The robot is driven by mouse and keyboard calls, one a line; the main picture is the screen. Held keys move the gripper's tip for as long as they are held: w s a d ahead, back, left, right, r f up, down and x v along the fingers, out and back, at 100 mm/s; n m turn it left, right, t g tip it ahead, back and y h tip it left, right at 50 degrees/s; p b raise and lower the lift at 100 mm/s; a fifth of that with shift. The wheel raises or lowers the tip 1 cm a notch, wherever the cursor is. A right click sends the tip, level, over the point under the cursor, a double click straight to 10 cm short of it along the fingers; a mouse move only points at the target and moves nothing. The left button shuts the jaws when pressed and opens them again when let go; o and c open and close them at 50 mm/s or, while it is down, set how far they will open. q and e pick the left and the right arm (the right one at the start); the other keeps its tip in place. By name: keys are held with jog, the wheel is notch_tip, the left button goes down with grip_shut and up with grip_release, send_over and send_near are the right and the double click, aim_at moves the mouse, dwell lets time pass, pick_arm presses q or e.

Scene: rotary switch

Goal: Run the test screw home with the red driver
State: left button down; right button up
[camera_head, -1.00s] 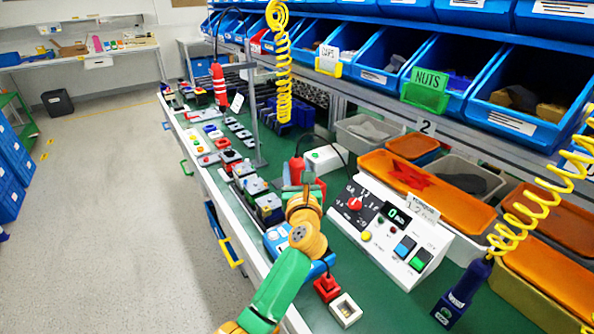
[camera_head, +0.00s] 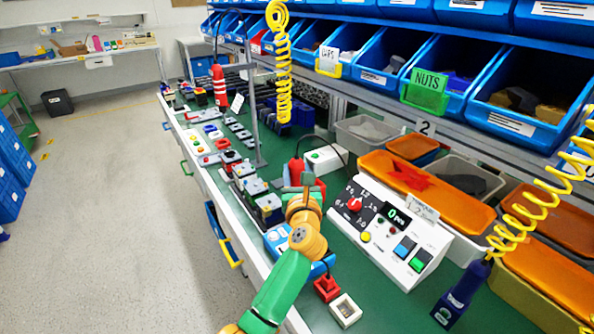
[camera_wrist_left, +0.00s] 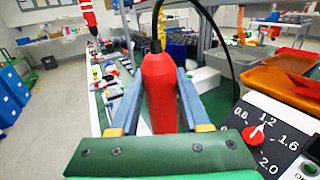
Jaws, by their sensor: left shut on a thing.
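The red driver (camera_head: 295,172) stands roughly upright over the bench, with a dark cable at its top. It fills the middle of the left wrist view (camera_wrist_left: 160,92). My left gripper (camera_wrist_left: 161,80) is shut around its body, one finger on each side; in the head view my wrist partly covers the driver. The driver's lower end is hidden. The white torque controller (camera_head: 392,236) stands to the right, with a red knob (camera_head: 354,204) and a small display reading 0. I cannot make out the test screw. My right gripper is not in view.
A red block (camera_head: 327,288) and a white square block (camera_head: 345,310) sit on the green bench by my forearm. A blue tool (camera_head: 462,293) hangs on a yellow coil at the right. Blue bins and orange-lidded boxes (camera_head: 425,192) line the back.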

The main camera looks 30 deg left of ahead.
pick_arm(q)
jog(key=shift+f+b, duration=0.7)
jog(key=shift+f, duration=0.2)
dwell(2.5)
dwell(0.4)
notch_tip(320, 180, up, 5)
jog(key=p, duration=0.4)
jog(key=shift+f+p, duration=0.1)
jog(key=shift+p, duration=0.3)
jog(key=shift+f, duration=0.15)
